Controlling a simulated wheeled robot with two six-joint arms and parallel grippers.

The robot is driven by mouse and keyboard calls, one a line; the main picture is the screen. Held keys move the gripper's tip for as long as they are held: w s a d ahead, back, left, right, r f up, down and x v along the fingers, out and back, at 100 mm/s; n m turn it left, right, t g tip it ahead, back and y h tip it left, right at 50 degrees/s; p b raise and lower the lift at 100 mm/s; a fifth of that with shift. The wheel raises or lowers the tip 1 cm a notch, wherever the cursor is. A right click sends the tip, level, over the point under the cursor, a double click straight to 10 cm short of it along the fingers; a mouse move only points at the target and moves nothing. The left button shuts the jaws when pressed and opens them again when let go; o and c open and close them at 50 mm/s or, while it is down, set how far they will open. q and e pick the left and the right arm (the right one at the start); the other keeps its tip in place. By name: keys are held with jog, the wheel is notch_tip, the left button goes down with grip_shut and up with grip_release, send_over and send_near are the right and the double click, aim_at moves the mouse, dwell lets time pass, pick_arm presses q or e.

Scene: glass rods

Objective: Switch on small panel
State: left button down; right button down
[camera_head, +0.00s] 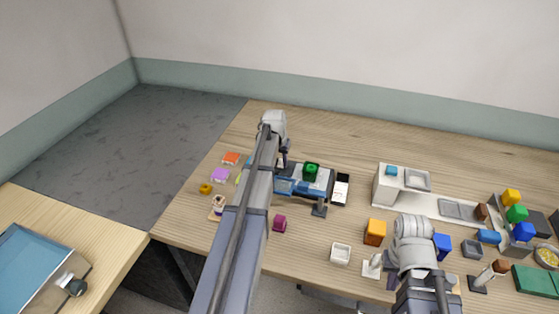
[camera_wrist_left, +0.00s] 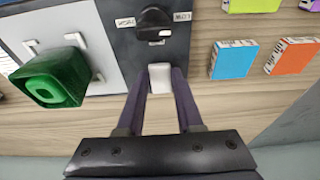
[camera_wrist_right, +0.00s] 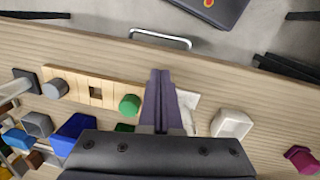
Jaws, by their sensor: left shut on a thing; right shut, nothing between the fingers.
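A dark panel (camera_wrist_left: 150,50) with a black knob (camera_wrist_left: 153,25) and two small white labels shows at the top of the left wrist view. My left gripper (camera_wrist_left: 159,88) is shut on a small white piece (camera_wrist_left: 160,76) at the panel's near edge, below the knob. I cannot tell whether that piece is fixed to the panel. In the head view my left arm hides most of this spot. My right gripper (camera_wrist_right: 160,85) is shut and empty, above the table's front edge in the right wrist view.
A green block (camera_wrist_left: 50,80) with a round top is on a light plate beside the dark panel. Blue (camera_wrist_left: 234,59) and orange (camera_wrist_left: 292,55) packets lie on the other side. Near my right gripper are a green cylinder (camera_wrist_right: 130,105) and a white bowl (camera_wrist_right: 232,124).

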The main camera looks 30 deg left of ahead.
aim_at(280, 166)
pick_arm(q)
jog(key=shift+w+a+r+g, duration=0.15)
jog(key=shift+w+g, duration=0.25)
jog(key=shift+g, duration=0.4)
pick_arm(e)
jog(key=shift+r, duration=0.45)
pick_arm(q)
jog(key=shift+s+g, duration=0.15)
jog(key=shift+g, duration=0.15)
jog(key=c, duration=0.6)
grip_release()
jog(key=shift+o, duration=0.2)
notch_tip(280, 166, up, 8)
jog(key=p, duration=0.8)
jog(key=shift+s, duration=0.25)
pick_arm(e)
notch_tip(280, 166, up, 8)
jog(key=shift+f, duration=0.15)
